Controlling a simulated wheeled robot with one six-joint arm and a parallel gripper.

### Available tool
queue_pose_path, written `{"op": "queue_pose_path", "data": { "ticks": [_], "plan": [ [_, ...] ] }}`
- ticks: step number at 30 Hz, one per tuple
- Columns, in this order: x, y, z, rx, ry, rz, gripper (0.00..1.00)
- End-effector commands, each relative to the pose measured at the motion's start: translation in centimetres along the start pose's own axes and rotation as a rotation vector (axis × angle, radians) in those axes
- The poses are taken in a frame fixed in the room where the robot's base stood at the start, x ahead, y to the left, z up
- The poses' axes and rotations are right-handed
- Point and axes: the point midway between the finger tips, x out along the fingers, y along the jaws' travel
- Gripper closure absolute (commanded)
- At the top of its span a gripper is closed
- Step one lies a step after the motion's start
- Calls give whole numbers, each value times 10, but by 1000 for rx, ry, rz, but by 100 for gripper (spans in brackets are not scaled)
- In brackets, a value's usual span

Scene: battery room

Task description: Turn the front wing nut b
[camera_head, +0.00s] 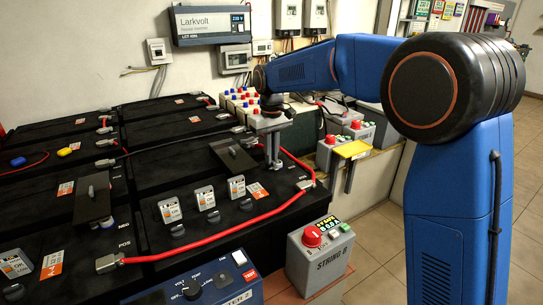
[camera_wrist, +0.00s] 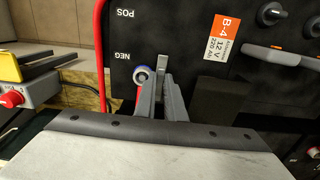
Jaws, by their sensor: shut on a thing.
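In the head view my gripper (camera_head: 272,150) points down at a terminal on the near right part of the black battery bank (camera_head: 165,160). In the wrist view my gripper (camera_wrist: 159,90) has its two fingers close together, beside the NEG marking of the battery labelled B-4.
A red cable (camera_head: 240,219) runs along the front batteries. A dark flat plate (camera_head: 233,154) stands left of my gripper. A yellow-topped part (camera_head: 353,149) is right of my gripper. Tiled floor is open at right.

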Motion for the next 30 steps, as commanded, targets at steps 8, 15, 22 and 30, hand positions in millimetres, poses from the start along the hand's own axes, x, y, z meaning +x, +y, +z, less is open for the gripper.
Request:
{"op": "queue_pose_path", "data": {
  "ticks": [8,15,22,30],
  "plan": [
    [-2,0,-1,4,4,1,100],
    [-1,0,-1,3,3,0,72],
    [-1,0,0,3,2,0,72],
    [-24,0,-1,3,4,0,72]
  ]
}}
